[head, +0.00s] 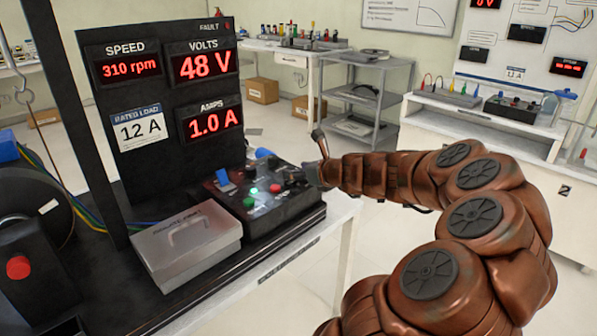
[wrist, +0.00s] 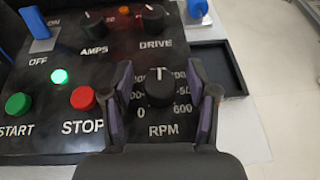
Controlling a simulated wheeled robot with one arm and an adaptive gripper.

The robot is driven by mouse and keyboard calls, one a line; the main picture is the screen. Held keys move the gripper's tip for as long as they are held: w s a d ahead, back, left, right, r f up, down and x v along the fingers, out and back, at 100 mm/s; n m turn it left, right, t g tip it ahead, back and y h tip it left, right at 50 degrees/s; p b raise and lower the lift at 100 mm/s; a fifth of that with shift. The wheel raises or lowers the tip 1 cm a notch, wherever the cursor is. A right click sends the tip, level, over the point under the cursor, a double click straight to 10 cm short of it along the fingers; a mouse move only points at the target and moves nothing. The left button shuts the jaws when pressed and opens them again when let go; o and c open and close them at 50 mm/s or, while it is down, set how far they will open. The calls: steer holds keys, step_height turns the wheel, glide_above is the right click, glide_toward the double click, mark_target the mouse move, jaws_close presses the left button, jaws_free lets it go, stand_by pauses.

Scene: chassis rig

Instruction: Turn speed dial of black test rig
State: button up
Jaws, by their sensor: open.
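The black test rig's control box (head: 262,205) sits on the bench in the head view. Its speed dial, a black knob marked RPM (wrist: 160,88), shows in the wrist view with its white pointer line toward the top of the picture. My gripper (wrist: 164,80) is open, with one finger on the left and one on the right of the RPM dial and gaps to both sides. In the head view my gripper (head: 318,172) is small and partly hidden at the box's right side. The speed display (head: 127,66) reads 310 rpm.
The AMPS knob (wrist: 94,22) and DRIVE knob (wrist: 154,18) stand beyond the RPM dial. The red STOP button (wrist: 83,98) and green START button (wrist: 18,104) lie left of my gripper. A grey metal box (head: 186,244) stands beside the control box.

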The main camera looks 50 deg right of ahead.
steer(key=shift+c, duration=0.5)
jaws_close()
